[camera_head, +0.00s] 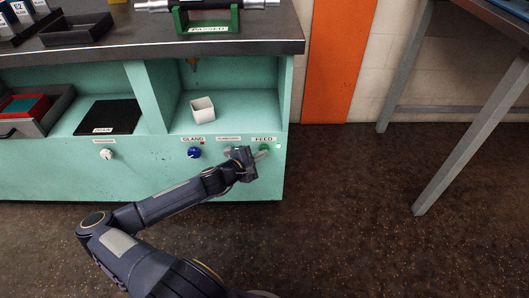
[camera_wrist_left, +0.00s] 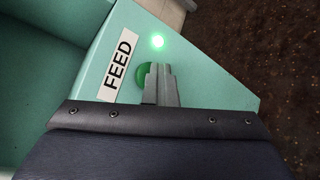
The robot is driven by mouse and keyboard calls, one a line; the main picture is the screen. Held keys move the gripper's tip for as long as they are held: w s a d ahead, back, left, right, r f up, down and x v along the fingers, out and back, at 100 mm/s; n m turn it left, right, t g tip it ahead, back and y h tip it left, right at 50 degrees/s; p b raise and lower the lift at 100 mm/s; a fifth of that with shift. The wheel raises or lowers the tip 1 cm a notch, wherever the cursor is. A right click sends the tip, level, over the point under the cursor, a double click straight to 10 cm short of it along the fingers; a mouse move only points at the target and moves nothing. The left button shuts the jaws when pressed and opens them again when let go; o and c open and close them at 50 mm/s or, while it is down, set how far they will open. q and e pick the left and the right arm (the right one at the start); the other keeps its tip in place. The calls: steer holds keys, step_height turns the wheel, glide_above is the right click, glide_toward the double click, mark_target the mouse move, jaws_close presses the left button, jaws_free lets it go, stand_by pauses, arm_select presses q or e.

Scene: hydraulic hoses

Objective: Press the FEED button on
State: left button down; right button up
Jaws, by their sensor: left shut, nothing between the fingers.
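The FEED button is a round green button (camera_wrist_left: 142,76) on the teal front panel, beside the white FEED label (camera_wrist_left: 118,64). My left gripper (camera_wrist_left: 159,70) is shut with nothing between its fingers. Its fingertips overlap the button in the left wrist view and hide part of it; whether they touch it I cannot tell. In the head view the left gripper (camera_head: 264,154) is at the panel's right end, just below the FEED label (camera_head: 264,139). A small green light (camera_wrist_left: 157,41) beside the button glows. My right gripper is not in view.
A blue knob (camera_head: 194,153) under the GLAND label and a white knob (camera_head: 106,154) are on the same panel to the left. The floor right of the cabinet is clear up to a metal table leg (camera_head: 470,140).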

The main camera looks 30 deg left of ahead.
arm_select(q)
steer(key=s+d, duration=0.2)
steer(key=s, duration=0.3)
steer(key=shift+d, duration=0.4)
